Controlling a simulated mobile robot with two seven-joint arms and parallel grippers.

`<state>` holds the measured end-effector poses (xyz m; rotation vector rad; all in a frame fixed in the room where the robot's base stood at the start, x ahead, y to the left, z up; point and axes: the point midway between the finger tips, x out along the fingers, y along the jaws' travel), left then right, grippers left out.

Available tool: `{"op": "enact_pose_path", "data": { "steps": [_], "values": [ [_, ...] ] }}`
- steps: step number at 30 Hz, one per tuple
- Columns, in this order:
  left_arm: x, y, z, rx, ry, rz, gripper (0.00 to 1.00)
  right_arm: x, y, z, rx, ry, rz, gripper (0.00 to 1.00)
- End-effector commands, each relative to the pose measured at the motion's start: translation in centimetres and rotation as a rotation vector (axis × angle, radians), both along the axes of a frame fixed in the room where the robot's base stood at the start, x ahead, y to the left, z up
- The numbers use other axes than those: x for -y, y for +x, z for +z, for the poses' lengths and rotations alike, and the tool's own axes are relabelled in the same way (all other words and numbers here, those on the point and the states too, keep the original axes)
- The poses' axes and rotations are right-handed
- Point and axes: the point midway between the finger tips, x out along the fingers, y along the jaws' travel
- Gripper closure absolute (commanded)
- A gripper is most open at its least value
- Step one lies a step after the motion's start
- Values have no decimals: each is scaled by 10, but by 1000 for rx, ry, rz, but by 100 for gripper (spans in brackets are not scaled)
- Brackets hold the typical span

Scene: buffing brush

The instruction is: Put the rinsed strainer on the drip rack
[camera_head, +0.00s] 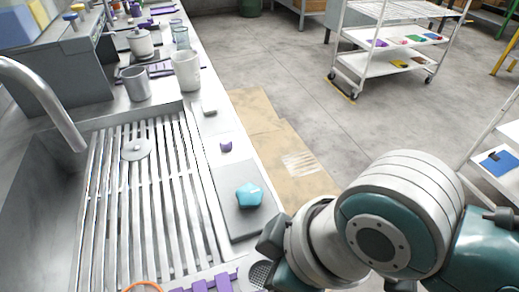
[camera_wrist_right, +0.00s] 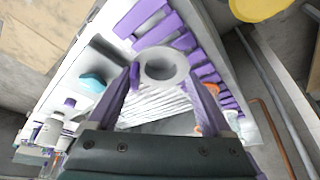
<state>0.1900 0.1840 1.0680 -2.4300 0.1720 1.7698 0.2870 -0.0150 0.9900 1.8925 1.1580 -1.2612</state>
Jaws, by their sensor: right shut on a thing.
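My right gripper (camera_wrist_right: 162,82) is shut on a round, pale grey ring-rimmed piece, which looks like the strainer (camera_wrist_right: 160,52), with its hollow facing the wrist camera. In the head view the gripper (camera_head: 268,250) is at the bottom, partly hidden by my own arm, and a dark perforated round part of the strainer (camera_head: 262,275) shows beside it. A rack with purple slats (camera_head: 205,284), seemingly the drip rack, is at the bottom edge; in the wrist view its slats (camera_wrist_right: 183,42) lie behind the strainer. I cannot tell whether they touch. My left gripper is not in view.
Metal slats (camera_head: 170,175) span the sink, with a round lid-like disc (camera_head: 135,149) on them. A blue faceted piece (camera_head: 249,195) lies on a grey pad right of the sink. A white mug (camera_head: 187,72) and metal cup (camera_head: 136,83) stand beyond; a faucet (camera_head: 45,100) overhangs left.

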Motion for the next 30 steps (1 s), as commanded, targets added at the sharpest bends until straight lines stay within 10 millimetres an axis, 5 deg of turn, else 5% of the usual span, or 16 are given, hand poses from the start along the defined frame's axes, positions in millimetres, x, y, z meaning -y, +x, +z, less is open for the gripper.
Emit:
{"op": "enact_pose_path", "data": {
  "steps": [6,18,19,23,30],
  "values": [
    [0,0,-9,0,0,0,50,0,-1,-30,-2,0,1,78],
    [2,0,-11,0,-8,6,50,0,0,-34,-1,0,0,78],
    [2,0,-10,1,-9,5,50,0,0,-33,0,0,0,13],
    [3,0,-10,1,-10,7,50,0,0,-33,-1,0,0,0],
    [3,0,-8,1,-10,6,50,0,0,-31,-1,0,0,0]
  ]
}}
